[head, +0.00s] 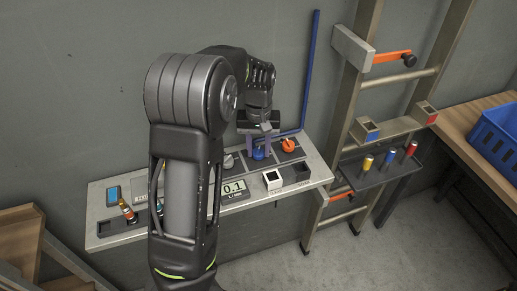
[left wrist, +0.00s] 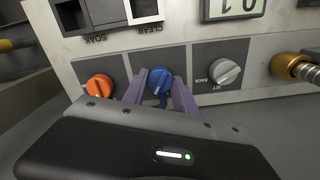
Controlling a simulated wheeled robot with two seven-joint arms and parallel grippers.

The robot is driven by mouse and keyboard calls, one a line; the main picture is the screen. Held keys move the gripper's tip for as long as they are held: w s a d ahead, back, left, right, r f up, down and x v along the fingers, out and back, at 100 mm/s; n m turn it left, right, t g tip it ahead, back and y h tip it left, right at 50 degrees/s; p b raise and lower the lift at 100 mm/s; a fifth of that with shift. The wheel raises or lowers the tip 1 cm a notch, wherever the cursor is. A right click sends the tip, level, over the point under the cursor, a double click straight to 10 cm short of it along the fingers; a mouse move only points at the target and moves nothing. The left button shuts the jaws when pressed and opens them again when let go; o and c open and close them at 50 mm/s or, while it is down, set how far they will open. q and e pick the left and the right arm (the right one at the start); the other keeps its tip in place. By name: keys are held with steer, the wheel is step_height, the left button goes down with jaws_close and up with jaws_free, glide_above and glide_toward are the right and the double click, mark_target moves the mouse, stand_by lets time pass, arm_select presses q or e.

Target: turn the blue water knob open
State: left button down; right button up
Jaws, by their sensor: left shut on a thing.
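The blue water knob (head: 258,154) is on the panel between an orange knob (head: 288,145) and a grey knob (head: 228,161). It also shows in the left wrist view (left wrist: 159,80), with a pale pointer line on its face. My left gripper (head: 260,146) has its purple fingers on both sides of the blue knob and is shut on it. In the left wrist view the fingers (left wrist: 160,92) flank the knob, and its lower part is partly hidden. My right gripper is not in view.
A blue pipe (head: 310,75) rises behind. A ladder-like frame (head: 392,100) with a small tray stands right; a blue crate (head: 497,135) is farther right.

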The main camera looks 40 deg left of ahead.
mark_target(259, 150)
arm_select(q)
steer(key=m+b, duration=0.1)
steer(key=m, duration=0.5)
steer(key=shift+m, duration=0.3)
steer(key=m+b, duration=0.1)
steer(key=m, duration=0.4)
steer(key=shift+r, duration=0.1)
steer(key=c, duration=1)
jaws_free()
steer(key=shift+o, duration=0.2)
step_height(259, 150, up, 8)
steer(key=shift+f+b, duration=0.15)
steer(key=shift+b, duration=0.5)
